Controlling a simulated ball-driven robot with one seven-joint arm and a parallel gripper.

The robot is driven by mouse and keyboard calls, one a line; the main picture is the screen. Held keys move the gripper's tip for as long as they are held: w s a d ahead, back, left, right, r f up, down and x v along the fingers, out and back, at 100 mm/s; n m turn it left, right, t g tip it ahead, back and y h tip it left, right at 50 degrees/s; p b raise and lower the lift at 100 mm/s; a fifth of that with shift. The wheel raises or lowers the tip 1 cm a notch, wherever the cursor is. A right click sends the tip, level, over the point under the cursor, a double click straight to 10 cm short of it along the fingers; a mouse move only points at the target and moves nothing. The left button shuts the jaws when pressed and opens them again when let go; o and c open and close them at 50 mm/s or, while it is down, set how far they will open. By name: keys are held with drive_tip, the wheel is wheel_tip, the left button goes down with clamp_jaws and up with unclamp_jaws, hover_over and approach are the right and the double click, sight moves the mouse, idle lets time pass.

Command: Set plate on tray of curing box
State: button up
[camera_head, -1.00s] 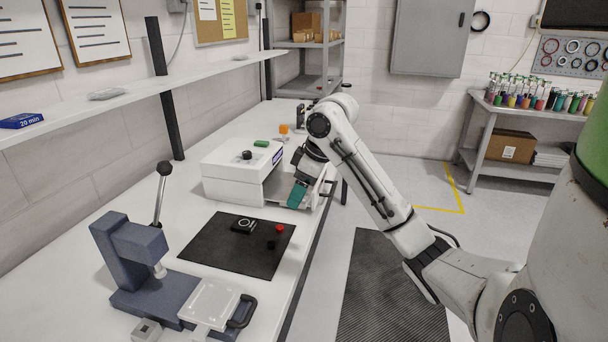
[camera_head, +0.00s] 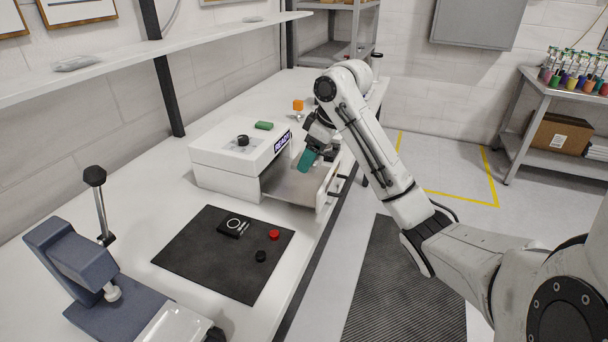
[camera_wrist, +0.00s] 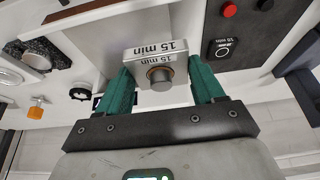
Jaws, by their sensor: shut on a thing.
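The plate (camera_wrist: 157,65), a small grey square block marked "15 min" with a round knob, is between the green fingers of my gripper (camera_wrist: 160,82) in the wrist view. In the head view my gripper (camera_head: 306,160) is over the pulled-out tray (camera_head: 291,185) of the white curing box (camera_head: 232,165). The plate is hidden there, and I cannot tell whether it touches the tray. The box's display reads "READY". The tray has an upright front with a dark handle.
A black mat (camera_head: 210,265) carries a black labelled block (camera_head: 233,225), a red button (camera_head: 274,235) and a black knob (camera_head: 261,256). A blue-grey lever press (camera_head: 85,275) stands at the near left.

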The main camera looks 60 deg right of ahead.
sight(299, 179)
drive_tip(key=w+d+f, duration=0.1)
drive_tip(key=d+f, duration=0.1)
drive_tip(key=w+d+f+b, duration=0.1)
drive_tip(key=w+d+f, duration=0.1)
drive_tip(key=w+d+f+b, duration=0.1)
drive_tip(key=w+d+f, duration=0.1)
drive_tip(key=shift+d+f, duration=0.15)
drive_tip(key=shift+w+d+f, duration=0.25)
drive_tip(key=shift+f, duration=0.2)
drive_tip(key=shift+w+d+f+p, duration=0.15)
drive_tip(key=shift+f+p, duration=0.15)
drive_tip(key=shift+f, duration=1.5)
drive_tip(key=o, duration=1.1)
drive_tip(key=shift+f, duration=0.15)
drive_tip(key=shift+o, duration=0.2)
drive_tip(key=v, duration=1.2)
